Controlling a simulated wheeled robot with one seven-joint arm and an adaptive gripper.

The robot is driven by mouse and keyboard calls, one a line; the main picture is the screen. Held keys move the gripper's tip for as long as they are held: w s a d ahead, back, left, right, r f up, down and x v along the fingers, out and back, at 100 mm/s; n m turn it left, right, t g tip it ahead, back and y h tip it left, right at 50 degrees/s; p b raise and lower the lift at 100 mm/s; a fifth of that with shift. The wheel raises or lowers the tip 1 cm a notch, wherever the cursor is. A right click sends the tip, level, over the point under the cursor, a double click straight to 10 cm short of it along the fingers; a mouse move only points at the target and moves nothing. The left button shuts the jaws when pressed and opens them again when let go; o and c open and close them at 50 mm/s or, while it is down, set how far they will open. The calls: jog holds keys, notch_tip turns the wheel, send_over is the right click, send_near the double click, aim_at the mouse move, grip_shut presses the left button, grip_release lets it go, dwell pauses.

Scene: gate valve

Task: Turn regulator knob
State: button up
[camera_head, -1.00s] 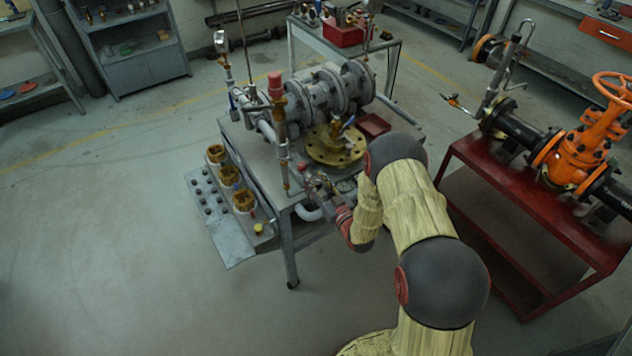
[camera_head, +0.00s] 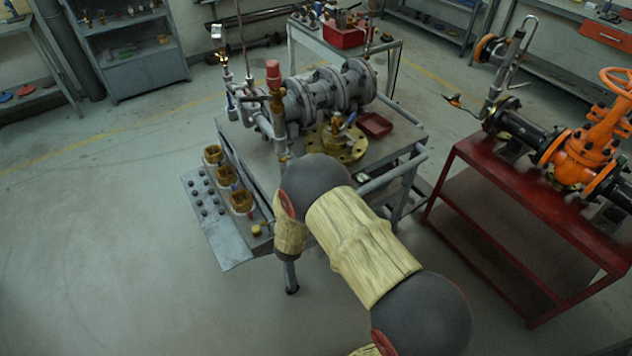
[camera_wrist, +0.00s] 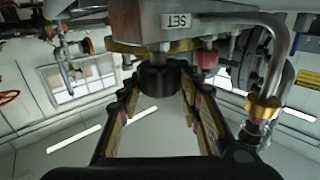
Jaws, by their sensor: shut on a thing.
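The regulator knob (camera_wrist: 159,76) is a black ribbed cylinder in the wrist view, set against a grey metal block (camera_wrist: 212,25) with a label that reads "SET". A flat brass-coloured piece lies behind the knob. My gripper (camera_wrist: 157,90) has one finger on each side of the knob and is shut on it. The inner finger pads are yellowish. In the head view my arm hides both the gripper and the knob, at the front of the grey valve table (camera_head: 405,147).
A grey pipe (camera_wrist: 280,60) with a brass fitting runs close to the right finger. A red part (camera_wrist: 207,60) is behind that finger. Brass cups (camera_head: 241,200) stand on the table's left shelf. An orange gate valve (camera_head: 590,150) on a red stand (camera_head: 530,215) is at right.

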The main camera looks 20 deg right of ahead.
jog(key=shift+r+m+g+h, duration=0.1)
jog(key=shift+m+g+h, duration=0.35)
jog(key=shift+h, duration=0.25)
jog(key=o, duration=1.2)
jog(key=shift+a, duration=0.1)
jog(key=v, duration=1.1)
jog(key=shift+s+a, duration=0.2)
jog(key=shift+s, duration=0.15)
